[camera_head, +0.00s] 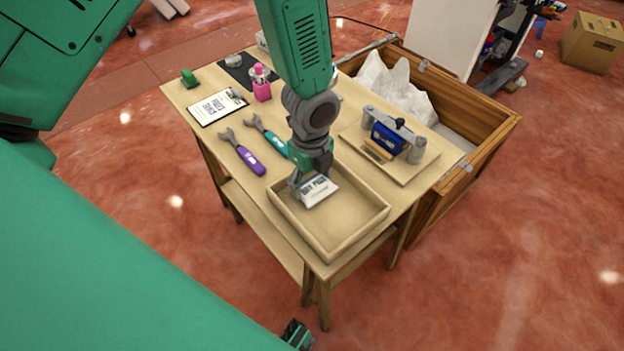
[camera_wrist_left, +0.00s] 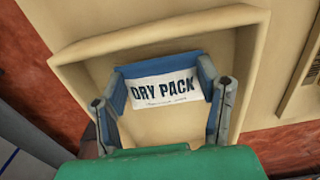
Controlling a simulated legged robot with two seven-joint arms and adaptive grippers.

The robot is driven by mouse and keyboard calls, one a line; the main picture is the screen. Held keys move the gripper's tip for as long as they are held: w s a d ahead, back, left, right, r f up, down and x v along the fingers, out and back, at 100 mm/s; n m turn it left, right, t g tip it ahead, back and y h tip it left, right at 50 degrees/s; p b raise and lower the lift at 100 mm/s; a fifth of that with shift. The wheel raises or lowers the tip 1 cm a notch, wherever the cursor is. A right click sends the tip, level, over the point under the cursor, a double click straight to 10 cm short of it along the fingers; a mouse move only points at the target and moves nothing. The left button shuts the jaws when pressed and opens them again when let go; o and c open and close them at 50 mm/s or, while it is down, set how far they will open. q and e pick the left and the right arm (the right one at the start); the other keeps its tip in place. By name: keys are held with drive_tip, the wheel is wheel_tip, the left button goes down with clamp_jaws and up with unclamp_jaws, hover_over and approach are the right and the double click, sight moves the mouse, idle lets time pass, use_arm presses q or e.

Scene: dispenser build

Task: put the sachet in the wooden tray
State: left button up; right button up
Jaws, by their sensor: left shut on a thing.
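The sachet (camera_head: 319,192) is white with dark print, and reads "DRY PACK" in the left wrist view (camera_wrist_left: 165,91). My left gripper (camera_head: 311,184) is shut on it, with a finger at each end of the sachet in the left wrist view (camera_wrist_left: 164,80). The wooden tray (camera_head: 345,243) is a shallow, light box at the table's near corner. The sachet is over the tray's inside, within its walls as seen from both views. I cannot tell whether it touches the tray floor. The tray (camera_wrist_left: 160,38) looks otherwise empty.
A board (camera_head: 402,170) with a blue device and grey posts lies right of the tray. A purple wrench (camera_head: 247,157) and a teal wrench (camera_head: 268,136) lie to the left. A clipboard (camera_head: 217,107) and pink bottle (camera_head: 261,85) are farther back. A wooden crate (camera_head: 480,135) stands beside the table.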

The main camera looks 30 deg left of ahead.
sight(310, 182)
use_arm(q)
drive_tip(key=shift+a, duration=0.2)
drive_tip(key=o, duration=1.1)
drive_tip(key=shift+o, duration=0.2)
drive_tip(key=shift+d, duration=0.15)
drive_tip(key=shift+d, duration=0.1)
drive_tip(key=shift+r, duration=0.55)
wheel_tip(310, 182, up, 11)
drive_tip(key=p, duration=0.2)
drive_tip(key=shift+s, duration=0.1)
